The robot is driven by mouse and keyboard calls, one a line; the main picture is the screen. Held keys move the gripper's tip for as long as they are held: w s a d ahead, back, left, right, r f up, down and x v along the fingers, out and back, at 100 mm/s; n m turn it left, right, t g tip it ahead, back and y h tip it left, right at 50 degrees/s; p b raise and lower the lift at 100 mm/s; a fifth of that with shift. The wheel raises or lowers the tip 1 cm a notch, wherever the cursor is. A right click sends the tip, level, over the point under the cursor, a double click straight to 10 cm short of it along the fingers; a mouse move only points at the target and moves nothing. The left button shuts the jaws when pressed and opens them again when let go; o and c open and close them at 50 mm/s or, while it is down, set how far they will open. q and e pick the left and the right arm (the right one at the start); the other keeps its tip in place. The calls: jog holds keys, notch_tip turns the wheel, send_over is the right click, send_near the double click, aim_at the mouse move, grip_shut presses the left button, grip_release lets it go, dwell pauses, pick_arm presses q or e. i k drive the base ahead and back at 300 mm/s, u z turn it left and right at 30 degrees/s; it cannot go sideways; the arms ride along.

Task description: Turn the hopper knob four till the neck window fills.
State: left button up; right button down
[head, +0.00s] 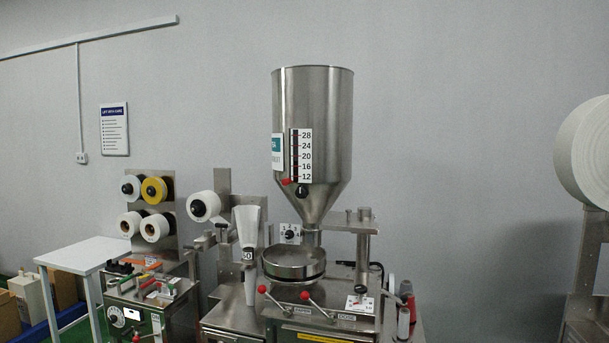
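The steel hopper (312,110) stands upright in the middle of the head view and narrows to a cone. A vertical scale (305,155) on its front reads from 12 to 28, with a dark slot along its left side. A red pointer (286,182) sits low, by the 12 mark. A black knob (302,190) is just below the scale. A square white dial plate with a dark knob (289,234) is beside the hopper's neck (312,238); its markings are too small to read surely. I cannot make out a neck window or its fill. Neither gripper is in view.
A round steel pan (293,263) sits below the neck. Red-tipped levers (305,295) stick out in front. A post (363,250) stands right of the neck and a white funnel (247,225) left. A white table (84,254) is far left, a large white roll (585,150) far right.

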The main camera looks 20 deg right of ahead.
aim_at(302, 192)
jog(key=u, duration=0.1)
jog(key=k, duration=0.45)
jog(key=z, duration=0.8)
jog(key=i, duration=1.2)
jog(key=u, duration=0.6)
